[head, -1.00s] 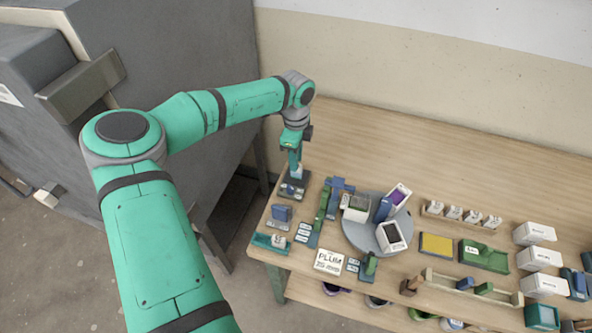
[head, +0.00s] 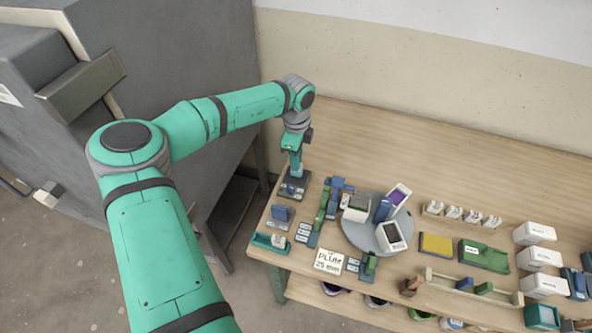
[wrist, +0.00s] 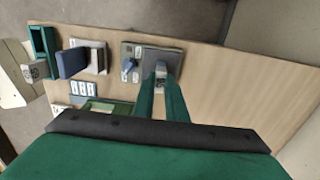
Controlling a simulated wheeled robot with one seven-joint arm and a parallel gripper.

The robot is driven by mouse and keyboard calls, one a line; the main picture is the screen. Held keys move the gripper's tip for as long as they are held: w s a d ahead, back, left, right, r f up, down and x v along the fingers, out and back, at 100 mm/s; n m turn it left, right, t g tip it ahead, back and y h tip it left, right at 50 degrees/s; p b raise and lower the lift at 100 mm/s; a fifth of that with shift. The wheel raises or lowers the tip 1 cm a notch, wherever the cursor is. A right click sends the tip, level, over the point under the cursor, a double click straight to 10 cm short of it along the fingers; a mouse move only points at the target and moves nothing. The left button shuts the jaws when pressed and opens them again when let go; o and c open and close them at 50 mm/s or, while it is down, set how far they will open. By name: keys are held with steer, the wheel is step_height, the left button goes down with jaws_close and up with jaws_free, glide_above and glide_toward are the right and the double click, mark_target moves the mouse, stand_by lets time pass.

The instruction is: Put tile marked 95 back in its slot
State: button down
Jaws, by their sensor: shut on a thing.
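My gripper (head: 296,174) points down over a dark grey block (head: 292,188) at the table's left back. In the wrist view the two green fingers (wrist: 161,82) are shut on a small light grey piece (wrist: 160,69), likely the tile; no number on it is legible. It sits low over or in the dark block (wrist: 148,54); I cannot tell whether it is seated. A plate with a small blue piece (wrist: 128,66) adjoins the block. The tile's lower end is hidden.
A blue piece on a grey base (head: 281,214) and a green tray (head: 270,243) stand nearer the front edge. A round grey turntable (head: 364,240) with boxes is to the right. A PLUM sign (head: 329,261) lies in front. The table's back is clear.

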steer(key=shift+w+r, duration=0.1)
steer(key=shift+r, duration=3.3)
